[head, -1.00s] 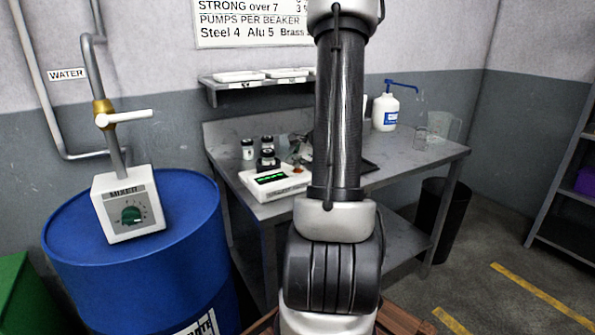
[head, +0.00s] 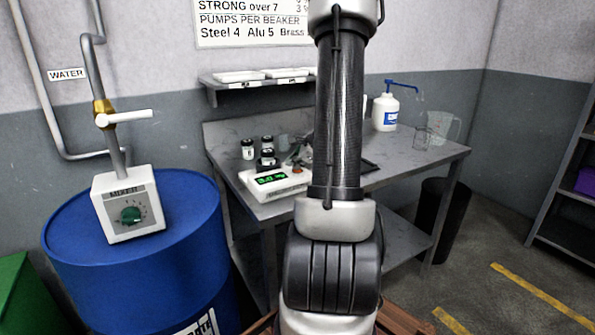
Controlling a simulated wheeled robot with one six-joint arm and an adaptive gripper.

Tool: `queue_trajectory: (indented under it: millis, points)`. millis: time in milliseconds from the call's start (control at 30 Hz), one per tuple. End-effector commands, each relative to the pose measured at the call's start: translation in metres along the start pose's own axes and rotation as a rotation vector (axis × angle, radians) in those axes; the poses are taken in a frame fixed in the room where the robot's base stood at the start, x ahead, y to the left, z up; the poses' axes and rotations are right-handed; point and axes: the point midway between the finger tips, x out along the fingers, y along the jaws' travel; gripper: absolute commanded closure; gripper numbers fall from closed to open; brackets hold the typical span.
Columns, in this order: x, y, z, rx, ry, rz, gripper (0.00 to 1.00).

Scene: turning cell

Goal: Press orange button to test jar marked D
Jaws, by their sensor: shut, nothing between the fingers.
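A white tester (head: 284,189) with a green-lit display (head: 271,179) sits at the left front of the steel bench. The display shows a short reading, seemingly 3.0 with a unit. A black-lidded jar (head: 267,161) stands at the back of the tester, seemingly on it. Two more such jars, a left one (head: 248,150) and a rear one (head: 267,142), stand behind. Their letters are too small to read. An orange-red spot, seemingly the button (head: 297,170), shows at the tester's right. My gripper (head: 296,162), small, dark and partly behind my arm, is shut and empty just above it; contact cannot be told.
A white pump bottle (head: 385,112), a clear beaker (head: 421,139) and a clear jug (head: 441,124) stand at the bench's right. A wall shelf (head: 245,84) holds white trays. A blue drum (head: 140,265) with a mixer box (head: 128,208) stands at left.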

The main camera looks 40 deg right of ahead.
Motion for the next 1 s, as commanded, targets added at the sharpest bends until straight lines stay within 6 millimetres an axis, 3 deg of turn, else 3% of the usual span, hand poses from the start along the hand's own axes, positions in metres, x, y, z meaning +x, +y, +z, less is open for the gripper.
queue_trajectory:
  millis: [1000]
  points:
    - [-0.018,-0.013,0.014,-0.002,-0.001,-0.002,1.00]
